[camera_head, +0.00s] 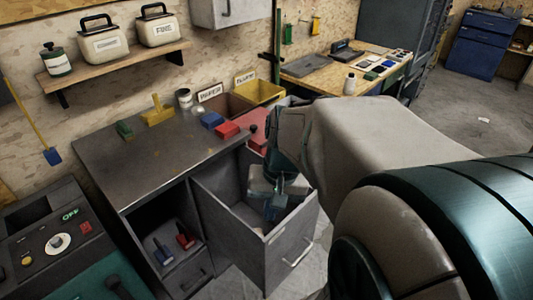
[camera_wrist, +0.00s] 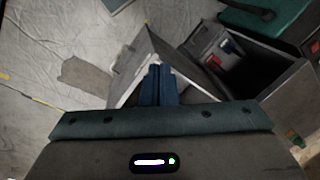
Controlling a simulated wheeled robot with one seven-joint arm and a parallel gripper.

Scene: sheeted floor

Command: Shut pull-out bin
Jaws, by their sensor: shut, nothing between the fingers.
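The grey pull-out bin (camera_head: 290,246) stands pulled out from the cabinet under the metal worktop, with its open top facing up and a pale bar handle (camera_head: 298,255) on its front panel. My gripper (camera_head: 275,208) is over the bin's opening, behind the front panel, with its fingers pointing down. It hides part of the bin's inside. In the wrist view the blue fingers (camera_wrist: 158,72) are together and empty, in front of the bin (camera_wrist: 128,78). I cannot tell whether they touch a bin wall.
The worktop (camera_head: 150,150) holds red, blue, green and yellow items. Left of the bin, an open compartment (camera_head: 150,240) holds a red and a blue tool. A machine with knobs (camera_head: 55,240) stands at the left. Floor is free in front of the bin.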

